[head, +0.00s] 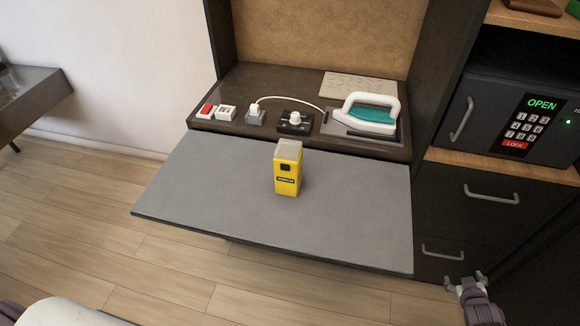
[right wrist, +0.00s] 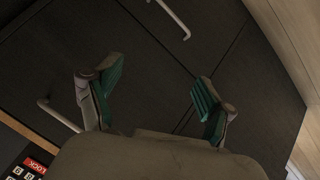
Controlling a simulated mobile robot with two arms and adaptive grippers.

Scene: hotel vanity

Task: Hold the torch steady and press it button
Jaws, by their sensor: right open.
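The yellow torch (head: 287,170) stands upright near the middle of the grey fold-out board (head: 210,190) in the head view. It has a pale top, and a dark square, likely its button, shows on the side facing me above a dark label. My right gripper (head: 465,281) is at the lower right of the head view, in front of the dark drawers and well apart from the torch. In the right wrist view its two green-padded fingers (right wrist: 155,92) are spread with nothing between them. My left gripper is not seen.
Behind the board, a dark shelf (head: 225,85) holds a white and teal iron (head: 370,112), a plug with a white cable (head: 255,116), a black socket (head: 295,122) and small switches (head: 226,113). A safe (head: 520,115) sits right, above drawers with handles (head: 491,194). The board around the torch is clear.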

